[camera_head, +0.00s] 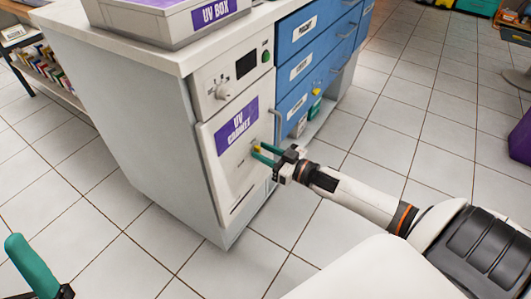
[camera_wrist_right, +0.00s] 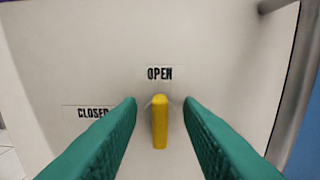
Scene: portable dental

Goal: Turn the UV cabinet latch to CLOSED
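The UV cabinet (camera_head: 238,160) is a white unit with a purple label, and its door looks shut. Its yellow latch (camera_wrist_right: 160,122) points up at the OPEN label (camera_wrist_right: 160,73) in the right wrist view. The CLOSED label (camera_wrist_right: 92,112) is to the left and lower. My right gripper (camera_head: 256,152) is at the door front, with its green fingers open on either side of the latch; gaps show on both sides. In the head view the latch is a small yellow spot (camera_head: 257,149) between the fingers. Part of my left gripper (camera_head: 32,264) shows at the lower left; its opening is not visible.
A vertical door handle (camera_head: 276,132) stands right of the latch. A knob (camera_head: 222,91) and green button (camera_head: 265,56) sit above the door. The UV box (camera_head: 180,25) rests on top. Blue drawers (camera_head: 300,68) adjoin at right. The tiled floor ahead is clear.

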